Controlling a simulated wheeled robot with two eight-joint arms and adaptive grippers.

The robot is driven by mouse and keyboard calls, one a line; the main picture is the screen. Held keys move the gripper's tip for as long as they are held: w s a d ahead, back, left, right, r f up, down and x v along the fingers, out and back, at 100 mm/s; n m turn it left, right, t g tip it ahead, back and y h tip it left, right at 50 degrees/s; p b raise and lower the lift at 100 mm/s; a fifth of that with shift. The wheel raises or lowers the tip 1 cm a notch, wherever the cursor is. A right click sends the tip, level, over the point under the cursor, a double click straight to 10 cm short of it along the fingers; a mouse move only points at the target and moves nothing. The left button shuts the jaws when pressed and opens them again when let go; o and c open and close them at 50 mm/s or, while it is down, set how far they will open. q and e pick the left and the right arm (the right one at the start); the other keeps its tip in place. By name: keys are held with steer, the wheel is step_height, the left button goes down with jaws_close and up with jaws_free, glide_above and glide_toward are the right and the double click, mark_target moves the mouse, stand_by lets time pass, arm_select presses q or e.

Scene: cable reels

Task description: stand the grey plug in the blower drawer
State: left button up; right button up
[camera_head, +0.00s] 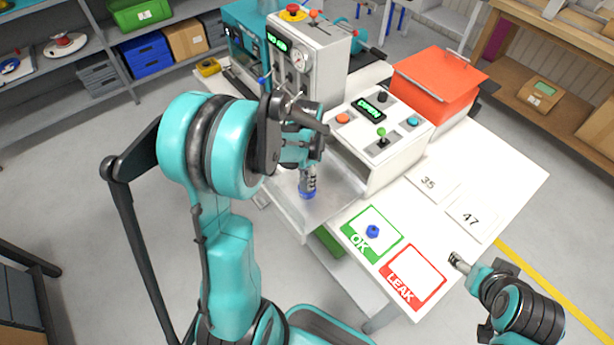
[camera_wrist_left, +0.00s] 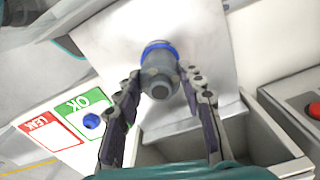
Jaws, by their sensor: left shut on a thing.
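The grey plug (camera_wrist_left: 160,82) has a blue ring at its far end. My left gripper (camera_wrist_left: 160,74) is shut on it, with one finger on each side. In the head view the plug's blue end (camera_head: 307,194) points down below my left gripper (camera_head: 308,174), over the pale pulled-out blower drawer (camera_head: 332,208). I cannot tell whether the plug touches the drawer floor. The arm hides part of the drawer. My right gripper (camera_head: 457,260) is beside the LEAK mat, away from the plug; its finger opening is unclear.
A blue piece stands on the green OK mat (camera_head: 361,246), beside the red LEAK mat (camera_head: 428,276). A button box (camera_head: 385,160), a machine with a gauge (camera_head: 325,55) and a red bin (camera_head: 440,90) stand behind. Cards 35 and 47 lie on the white table.

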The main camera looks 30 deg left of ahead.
arm_select(q)
steer(key=shift+f, duration=0.15)
steer(key=o, duration=1.2)
steer(key=shift+o, duration=0.2)
